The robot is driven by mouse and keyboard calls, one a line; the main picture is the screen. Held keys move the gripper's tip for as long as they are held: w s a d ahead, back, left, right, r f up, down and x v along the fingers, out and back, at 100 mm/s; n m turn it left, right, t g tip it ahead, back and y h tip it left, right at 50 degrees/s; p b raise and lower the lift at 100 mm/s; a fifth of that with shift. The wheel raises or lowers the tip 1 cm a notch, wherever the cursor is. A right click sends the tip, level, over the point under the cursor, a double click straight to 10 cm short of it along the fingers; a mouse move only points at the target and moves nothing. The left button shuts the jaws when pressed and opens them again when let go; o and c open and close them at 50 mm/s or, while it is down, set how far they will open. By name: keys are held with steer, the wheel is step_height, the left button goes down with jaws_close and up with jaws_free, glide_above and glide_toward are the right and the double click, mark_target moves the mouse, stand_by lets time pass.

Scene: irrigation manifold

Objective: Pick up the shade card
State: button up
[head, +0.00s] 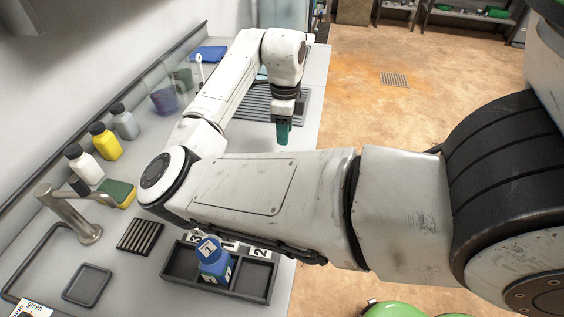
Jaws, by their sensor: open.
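A white card (36,309) printed with the word "green" lies at the near left of the counter. The picture's bottom edge cuts it off, and it looks like the shade card. My gripper (284,133) is far from it, toward the counter's far right edge, beyond the middle of the picture. It points down, is open, and shows dark green at its tip. I cannot make out a gap between its fingers from here.
A divided tray (257,290) holds a blue numbered bottle (212,262). A sink tap (75,213), a sponge (117,193), a small dark tray (87,285) and a ribbed mat (140,236) are nearby. White, yellow and grey bottles line the wall. The floor at right is open.

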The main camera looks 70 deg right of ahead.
steer(key=shift+s+a+f+p, duration=0.1)
steer(key=shift+f+p, duration=0.1)
steer(key=shift+f, duration=1.55)
steer(key=shift+s+f+p, duration=0.1)
steer(key=shift+f+p, duration=0.05)
steer(key=shift+f, duration=1.6)
steer(key=shift+c, duration=0.2)
jaws_close()
